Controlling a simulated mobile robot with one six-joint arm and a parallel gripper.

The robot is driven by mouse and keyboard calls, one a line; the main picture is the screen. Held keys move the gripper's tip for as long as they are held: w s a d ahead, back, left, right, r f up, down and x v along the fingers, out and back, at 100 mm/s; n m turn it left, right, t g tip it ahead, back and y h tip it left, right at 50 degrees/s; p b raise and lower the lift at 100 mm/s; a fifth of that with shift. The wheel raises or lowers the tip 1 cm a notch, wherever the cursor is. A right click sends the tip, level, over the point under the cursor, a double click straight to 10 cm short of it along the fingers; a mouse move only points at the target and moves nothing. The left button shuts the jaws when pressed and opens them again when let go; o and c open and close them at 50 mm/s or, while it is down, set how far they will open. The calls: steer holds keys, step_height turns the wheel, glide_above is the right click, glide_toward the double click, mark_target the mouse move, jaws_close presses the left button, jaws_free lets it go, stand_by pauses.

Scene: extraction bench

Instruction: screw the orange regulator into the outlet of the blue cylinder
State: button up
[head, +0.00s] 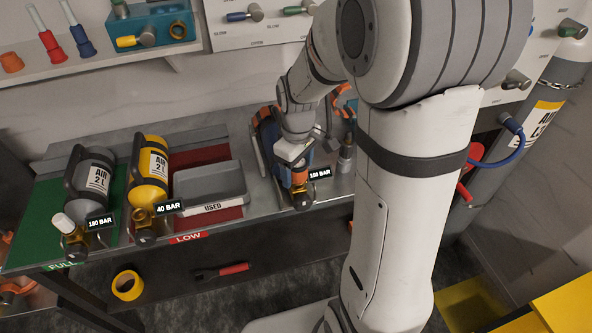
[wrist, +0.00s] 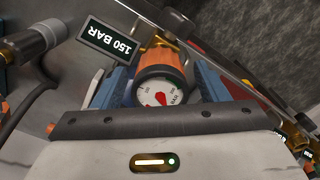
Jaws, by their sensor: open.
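The blue cylinder (head: 267,132) lies in a rack on the bench, mostly hidden behind my arm. Its brass valve (head: 303,198) points to the front edge, beside a "150 BAR" tag. The orange regulator (head: 299,178) sits against the brass valve; how far it is threaded in cannot be seen. In the wrist view the regulator (wrist: 163,75) shows its white round gauge with a red needle, facing the camera. My gripper (head: 297,170) is open above the regulator, with blue fingers on both sides of it. Contact cannot be made out.
A grey cylinder (head: 95,175) and a yellow cylinder (head: 152,170) lie to the left. A grey "USED" tray (head: 211,184) stands between the yellow and blue cylinders. A silver fitting (head: 346,155) is close on the right. A wall shelf (head: 95,55) runs behind.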

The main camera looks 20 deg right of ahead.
steer(key=n, duration=1)
steer(key=shift+c, duration=0.2)
steer(key=c, duration=1.1)
steer(key=shift+o, duration=0.2)
steer(key=m, duration=1.1)
steer(key=shift+m, duration=0.3)
steer(key=o, duration=1.2)
steer(key=shift+c, duration=0.2)
